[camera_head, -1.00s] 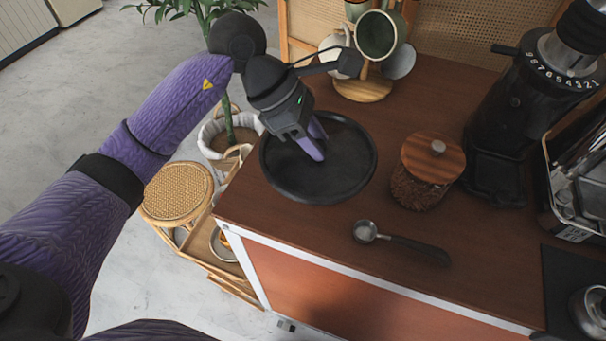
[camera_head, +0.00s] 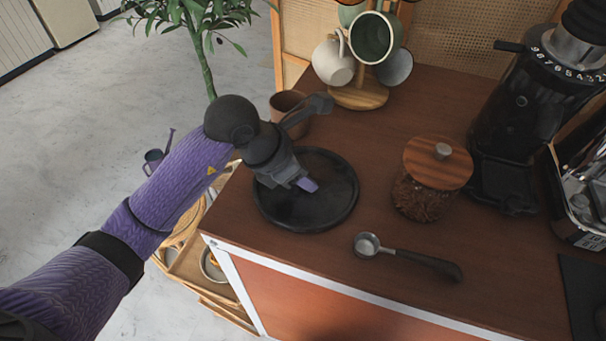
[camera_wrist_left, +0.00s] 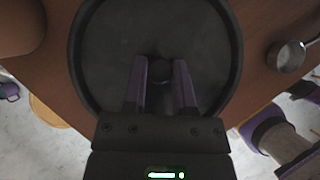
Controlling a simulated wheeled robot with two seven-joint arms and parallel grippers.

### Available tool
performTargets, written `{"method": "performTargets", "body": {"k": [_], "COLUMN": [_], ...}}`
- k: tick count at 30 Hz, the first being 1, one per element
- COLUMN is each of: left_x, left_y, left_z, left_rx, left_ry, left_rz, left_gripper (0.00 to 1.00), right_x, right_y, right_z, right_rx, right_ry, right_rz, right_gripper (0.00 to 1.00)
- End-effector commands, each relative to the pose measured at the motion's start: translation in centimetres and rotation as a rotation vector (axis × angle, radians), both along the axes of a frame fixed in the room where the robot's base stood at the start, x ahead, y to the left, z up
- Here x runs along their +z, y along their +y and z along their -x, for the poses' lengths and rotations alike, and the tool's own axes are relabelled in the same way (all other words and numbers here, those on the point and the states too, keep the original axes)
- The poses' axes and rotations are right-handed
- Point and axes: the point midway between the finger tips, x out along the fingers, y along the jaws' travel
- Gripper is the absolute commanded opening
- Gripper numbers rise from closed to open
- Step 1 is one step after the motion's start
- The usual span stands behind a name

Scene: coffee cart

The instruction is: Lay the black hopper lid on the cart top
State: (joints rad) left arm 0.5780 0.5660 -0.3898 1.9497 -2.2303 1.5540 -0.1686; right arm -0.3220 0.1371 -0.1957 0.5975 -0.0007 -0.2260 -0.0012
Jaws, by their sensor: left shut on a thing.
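The black hopper lid (camera_head: 326,212) is a wide round disc with a raised rim. It is level over the left part of the wooden cart top (camera_head: 420,282). My left gripper (camera_head: 308,185) reaches down to the lid's middle. In the left wrist view the purple fingers (camera_wrist_left: 160,88) stand on either side of a small dark knob (camera_wrist_left: 160,70) at the lid's centre, shut on it. The lid (camera_wrist_left: 105,45) fills the middle of that view. I cannot tell whether its underside touches the cart top. My right gripper is not in view.
A jar with a wooden lid (camera_head: 438,162) stands right of the black lid, and a metal scoop (camera_head: 367,245) lies in front. A brown cup (camera_head: 288,103) and mug tree (camera_head: 360,93) are behind. The grinder (camera_head: 510,125) is at right. The cart's left edge is close.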

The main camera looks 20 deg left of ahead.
Motion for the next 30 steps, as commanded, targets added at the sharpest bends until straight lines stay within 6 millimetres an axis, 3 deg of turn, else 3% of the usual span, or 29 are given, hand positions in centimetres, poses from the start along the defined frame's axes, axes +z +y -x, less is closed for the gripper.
{"method": "performTargets", "body": {"k": [2, 3, 7, 17, 24, 30], "left_x": [-0.1, -0.1, 0.0, 0.6, 6.2, 9.6], "left_y": [0.0, 0.0, 0.0, 0.2, 2.7, 4.4], "left_z": [0.0, 0.0, 0.0, 0.1, 2.4, 4.0], "left_rx": [0.0, 0.0, 0.0, 0.0, 0.001, 0.0], "left_ry": [0.0, 0.0, 0.0, -0.002, -0.006, -0.002], "left_rz": [0.0, 0.0, 0.0, 0.0, -0.004, -0.001], "left_gripper": [0.0, 0.42, 0.69, 0.69, 0.69, 0.69], "right_x": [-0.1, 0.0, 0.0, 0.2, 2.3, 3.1], "right_y": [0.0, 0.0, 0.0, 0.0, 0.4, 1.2], "right_z": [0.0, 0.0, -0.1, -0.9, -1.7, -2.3], "right_rx": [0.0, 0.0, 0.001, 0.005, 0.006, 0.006], "right_ry": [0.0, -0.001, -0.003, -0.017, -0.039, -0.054], "right_rz": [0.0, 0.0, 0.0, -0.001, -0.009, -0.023], "right_gripper": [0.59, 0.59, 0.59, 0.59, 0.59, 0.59]}}
